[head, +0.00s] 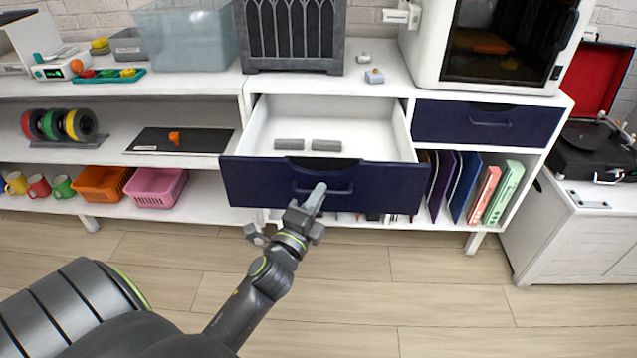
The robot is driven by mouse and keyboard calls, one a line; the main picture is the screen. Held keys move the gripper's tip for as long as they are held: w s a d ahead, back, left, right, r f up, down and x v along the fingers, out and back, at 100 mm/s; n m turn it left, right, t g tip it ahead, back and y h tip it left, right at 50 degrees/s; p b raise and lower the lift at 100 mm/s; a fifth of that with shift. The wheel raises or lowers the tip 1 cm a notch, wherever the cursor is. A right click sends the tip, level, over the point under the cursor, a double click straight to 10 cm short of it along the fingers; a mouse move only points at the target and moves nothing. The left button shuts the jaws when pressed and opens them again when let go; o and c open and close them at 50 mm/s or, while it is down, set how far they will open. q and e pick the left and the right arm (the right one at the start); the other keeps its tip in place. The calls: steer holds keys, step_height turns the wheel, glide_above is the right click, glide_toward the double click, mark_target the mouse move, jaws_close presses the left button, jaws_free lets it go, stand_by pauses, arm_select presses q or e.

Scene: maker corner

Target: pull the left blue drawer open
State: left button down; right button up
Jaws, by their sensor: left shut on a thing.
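The left blue drawer (240,183) stands pulled out of the white shelf unit, with its white inside showing. Two grey blocks (326,145) lie in it near the front. The fingers cover part of the handle. The right blue drawer (487,124) is closed. My right gripper is not in view.
A white 3D printer (428,60) and a dark grey slatted box (290,68) stand on the top. Folders (465,188) fill the lower shelf at right. A record player (590,150) stands on a cabinet at far right. The wooden floor in front is clear.

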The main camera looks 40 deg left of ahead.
arm_select(q)
steer(key=shift+s+d, duration=0.15)
steer(key=shift+s, duration=0.1)
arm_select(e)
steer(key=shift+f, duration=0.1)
arm_select(q)
steer(key=c, duration=1.5)
jaws_free()
